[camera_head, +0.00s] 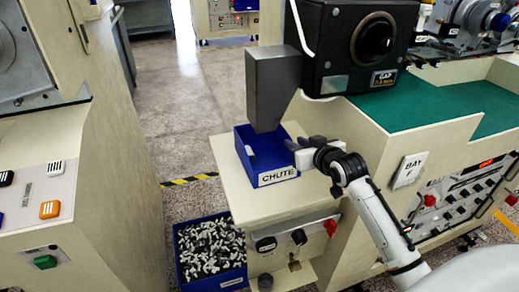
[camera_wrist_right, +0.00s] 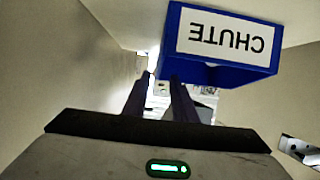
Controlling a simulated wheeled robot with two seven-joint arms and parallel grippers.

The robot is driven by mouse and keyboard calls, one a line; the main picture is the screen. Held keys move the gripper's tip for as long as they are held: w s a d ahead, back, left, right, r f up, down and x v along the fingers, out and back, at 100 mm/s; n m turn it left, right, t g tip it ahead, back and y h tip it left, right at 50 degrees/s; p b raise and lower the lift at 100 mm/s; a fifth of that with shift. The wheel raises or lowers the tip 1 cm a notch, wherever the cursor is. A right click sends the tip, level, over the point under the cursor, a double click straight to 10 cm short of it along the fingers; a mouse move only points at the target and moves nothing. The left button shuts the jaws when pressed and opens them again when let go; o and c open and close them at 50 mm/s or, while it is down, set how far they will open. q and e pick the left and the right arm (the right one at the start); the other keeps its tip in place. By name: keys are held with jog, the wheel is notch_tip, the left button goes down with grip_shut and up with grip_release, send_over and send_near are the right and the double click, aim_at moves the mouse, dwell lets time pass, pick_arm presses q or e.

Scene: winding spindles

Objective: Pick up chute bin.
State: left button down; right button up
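The chute bin (camera_head: 278,177) is a blue open-topped box with a white CHUTE label. It stands on a cream ledge under the grey chute (camera_head: 271,85), whose lower end hangs over it. My right gripper (camera_head: 293,146) is at the bin's right side, its fingertips close to the right wall; I cannot tell whether they touch. In the right wrist view the bin (camera_wrist_right: 216,72) shows upside down at the top, beyond the fingers. The two fingers (camera_wrist_right: 160,88) are apart, with a bright gap and nothing held between them. My left gripper is not in view.
A blue bin full of small grey and white parts (camera_head: 181,270) stands on the floor below the ledge (camera_head: 232,178). The black gap machine (camera_head: 335,50) rises behind the right gripper. A cream panel with buttons (camera_head: 90,190) stands at left, with open floor between.

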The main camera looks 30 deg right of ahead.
send_over(286, 154)
jog(key=shift+w+d+f, duration=0.1)
jog(key=shift+w+f, duration=0.05)
jog(key=shift+f, duration=0.7)
jog(key=shift+w+d+f, duration=0.1)
jog(key=shift+w+f, duration=0.05)
jog(key=shift+f, duration=0.65)
grip_shut()
